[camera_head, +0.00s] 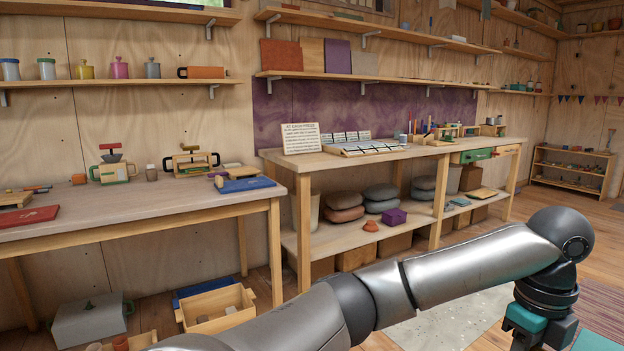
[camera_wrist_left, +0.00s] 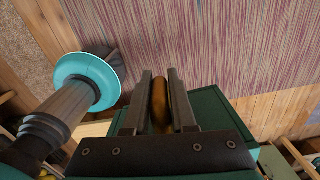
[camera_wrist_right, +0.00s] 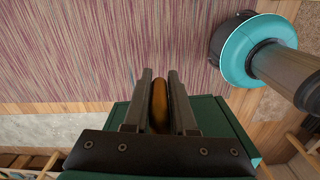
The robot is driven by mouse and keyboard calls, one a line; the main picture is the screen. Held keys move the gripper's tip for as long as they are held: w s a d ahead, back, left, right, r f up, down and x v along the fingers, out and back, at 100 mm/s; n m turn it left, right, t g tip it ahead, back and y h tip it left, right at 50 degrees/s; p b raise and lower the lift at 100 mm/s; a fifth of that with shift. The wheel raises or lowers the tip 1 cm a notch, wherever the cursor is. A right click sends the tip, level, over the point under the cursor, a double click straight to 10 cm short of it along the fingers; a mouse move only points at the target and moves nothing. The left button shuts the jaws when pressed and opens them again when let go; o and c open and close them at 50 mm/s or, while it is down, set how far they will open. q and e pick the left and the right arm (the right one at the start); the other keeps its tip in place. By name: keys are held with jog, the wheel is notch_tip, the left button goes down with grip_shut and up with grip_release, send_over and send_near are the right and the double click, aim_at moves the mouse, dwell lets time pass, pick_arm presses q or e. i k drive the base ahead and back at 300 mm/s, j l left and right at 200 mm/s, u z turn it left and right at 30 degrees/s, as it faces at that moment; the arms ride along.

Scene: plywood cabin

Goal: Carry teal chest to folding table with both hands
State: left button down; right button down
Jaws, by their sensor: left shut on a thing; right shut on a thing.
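The teal chest shows as a dark green-teal top in the left wrist view (camera_wrist_left: 212,106) and in the right wrist view (camera_wrist_right: 216,116). My left gripper (camera_wrist_left: 160,74) is shut on a brown rounded handle of the chest. My right gripper (camera_wrist_right: 160,74) is shut on a similar brown handle. The fingers and wrist mounts hide much of the chest. In the head view my arm crosses the lower part from the left, and its fingers are out of the picture. I cannot make out a folding table in any view.
A workbench (camera_head: 120,207) stands at the left and a longer bench (camera_head: 392,152) along the wall. A wooden crate (camera_head: 216,307) and a grey lidded box (camera_head: 90,318) sit on the floor by the left workbench. A striped rug (camera_wrist_left: 215,40) covers floor beyond the chest.

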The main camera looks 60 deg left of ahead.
aim_at(142, 191)
jog(key=u, duration=2.7)
jog(key=i+u, duration=0.15)
jog(key=i, duration=3.3)
